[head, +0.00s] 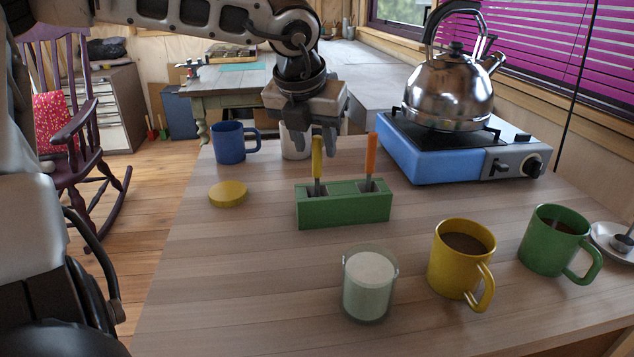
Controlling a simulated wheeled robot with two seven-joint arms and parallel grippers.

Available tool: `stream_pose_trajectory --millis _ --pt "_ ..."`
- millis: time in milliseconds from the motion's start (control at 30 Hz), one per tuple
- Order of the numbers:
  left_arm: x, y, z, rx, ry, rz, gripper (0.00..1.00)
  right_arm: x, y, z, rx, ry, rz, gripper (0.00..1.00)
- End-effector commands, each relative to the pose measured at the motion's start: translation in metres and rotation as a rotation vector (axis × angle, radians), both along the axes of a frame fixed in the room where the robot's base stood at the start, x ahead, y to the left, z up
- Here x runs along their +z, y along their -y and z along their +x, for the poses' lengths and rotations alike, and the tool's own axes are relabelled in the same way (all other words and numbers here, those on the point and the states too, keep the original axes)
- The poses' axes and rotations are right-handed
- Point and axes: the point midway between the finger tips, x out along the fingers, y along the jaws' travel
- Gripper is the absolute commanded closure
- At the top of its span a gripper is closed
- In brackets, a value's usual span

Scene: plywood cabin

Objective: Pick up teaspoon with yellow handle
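The teaspoon with the yellow handle (317,156) stands upright in the left slot of a green wooden block (345,211). Its bowl is hidden inside the block. A second utensil with an orange handle (371,154) stands in the right slot. My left gripper (319,147) points down from above at the yellow handle. Its fingers look apart, with the top of the yellow handle seen between them. I cannot tell whether they touch it. My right gripper is not in view.
A blue mug (231,144), a partly hidden white mug (293,147) and a yellow lid (228,194) lie left and behind. A kettle (448,92) sits on a blue stove (440,157). A glass jar (368,287), yellow mug (456,264) and green mug (548,244) stand in front.

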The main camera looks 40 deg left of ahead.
Motion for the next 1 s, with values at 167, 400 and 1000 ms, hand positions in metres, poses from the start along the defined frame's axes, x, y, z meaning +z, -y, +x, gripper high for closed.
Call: stream_pose_trajectory --millis 167,400,1000 --pt "-0.024 -0.003 0.011 0.000 -0.005 -0.002 0.61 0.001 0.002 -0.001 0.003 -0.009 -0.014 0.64" --pt "-0.033 -0.004 0.015 -0.001 0.000 -0.002 0.61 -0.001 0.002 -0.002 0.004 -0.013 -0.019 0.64" --pt "-0.030 -0.004 0.015 -0.001 0.001 -0.002 1.00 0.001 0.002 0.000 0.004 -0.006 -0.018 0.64"
